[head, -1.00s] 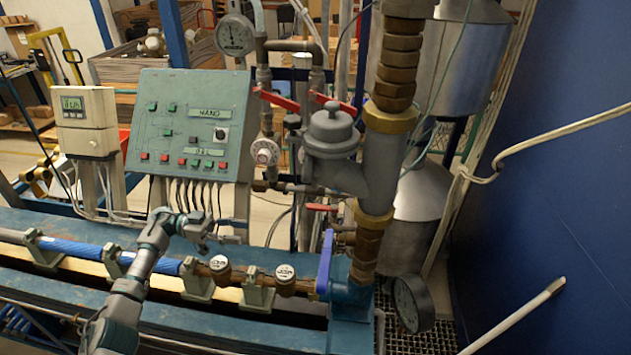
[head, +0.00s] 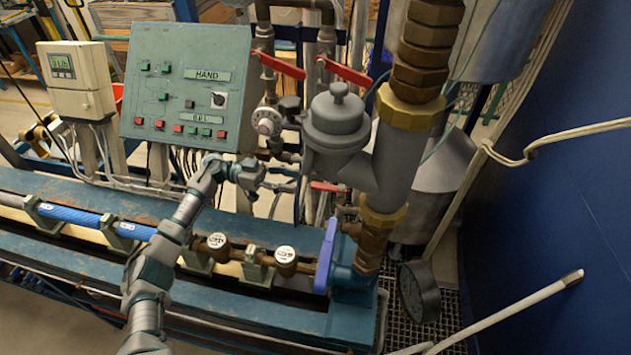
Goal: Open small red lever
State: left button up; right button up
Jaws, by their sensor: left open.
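A small red lever (head: 327,187) sits low on the pipework, just left of the large grey pipe body and partly hidden behind it. Two longer red levers, one on the left (head: 280,64) and one on the right (head: 346,73), sit higher up on the pipes. My left gripper (head: 257,177) is open and empty, in front of the pipes. In the picture it is left of the small red lever and apart from it. My right gripper is not in view.
A green control panel (head: 187,90) and a meter box (head: 77,80) stand at the left. A blue lever (head: 325,256), a grey pipe body (head: 338,130) and a dial gauge (head: 419,291) are near the small lever. A blue wall (head: 560,210) closes the right side.

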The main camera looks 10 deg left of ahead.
aim_at(320, 185)
pick_arm(q)
jog(key=d, duration=0.4)
jog(key=d+p, duration=0.1)
jog(key=d, duration=0.4)
jog(key=shift+s+r, duration=0.1)
jog(key=shift+r, duration=0.1)
jog(key=shift+a+f, duration=0.2)
jog(key=shift+a, duration=0.45)
jog(key=shift+c, duration=1.4)
jog(key=shift+d, duration=0.1)
jog(key=c, duration=0.4)
jog(key=shift+d+r, duration=0.15)
jog(key=shift+d, duration=0.1)
grip_shut()
